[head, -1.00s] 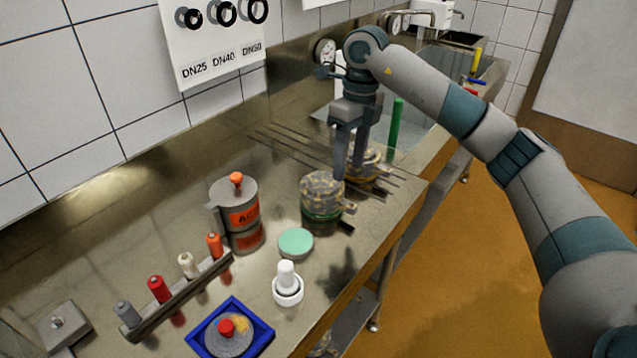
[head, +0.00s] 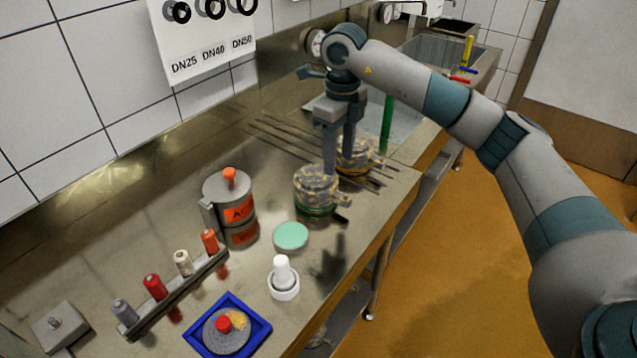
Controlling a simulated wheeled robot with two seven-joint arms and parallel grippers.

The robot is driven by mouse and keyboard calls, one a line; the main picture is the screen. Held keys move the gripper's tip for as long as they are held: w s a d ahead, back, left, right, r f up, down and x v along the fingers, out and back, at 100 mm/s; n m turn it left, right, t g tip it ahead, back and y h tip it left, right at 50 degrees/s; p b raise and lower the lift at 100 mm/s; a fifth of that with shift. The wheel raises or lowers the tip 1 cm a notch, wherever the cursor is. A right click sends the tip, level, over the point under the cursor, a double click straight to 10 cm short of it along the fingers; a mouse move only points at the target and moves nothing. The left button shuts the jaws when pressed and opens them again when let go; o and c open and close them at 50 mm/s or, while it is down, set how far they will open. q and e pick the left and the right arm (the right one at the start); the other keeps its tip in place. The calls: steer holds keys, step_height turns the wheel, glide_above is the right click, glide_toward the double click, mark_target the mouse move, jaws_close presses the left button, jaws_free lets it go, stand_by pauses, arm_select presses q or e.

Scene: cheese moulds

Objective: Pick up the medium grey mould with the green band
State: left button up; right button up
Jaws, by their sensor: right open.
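The grey mottled mould with the green band (head: 317,185) stands upright on the steel worktop, right of centre in the head view. A short handle sticks out at its right side. A similar grey mottled mould with a yellow-orange band (head: 362,158) stands just behind it, partly hidden by my fingers. My right gripper (head: 340,160) is open and empty, pointing down. One finger overlaps the rear edge of the green-banded mould in the picture; I cannot tell whether it touches. The other finger is in front of the rear mould. My left gripper is not in view.
Thin rods (head: 285,140) lie behind the moulds. A green lid (head: 291,236), a white plug (head: 282,275), a steel pot (head: 229,200), a bobbin rack (head: 180,290) and a blue tray (head: 262,328) stand nearer. A green upright (head: 387,120) is behind. The worktop's front edge is close.

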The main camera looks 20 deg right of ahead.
steer(key=p, duration=0.2)
glide_above(337, 194)
step_height(337, 194, down, 7)
steer(key=shift+r, duration=0.1)
steer(key=shift+f, duration=0.55)
step_height(337, 194, down, 5)
steer(key=shift+f+p, duration=0.1)
steer(key=shift+p, duration=0.85)
steer(key=shift+f, duration=0.3)
steer(key=shift+c, duration=0.2)
jaws_close()
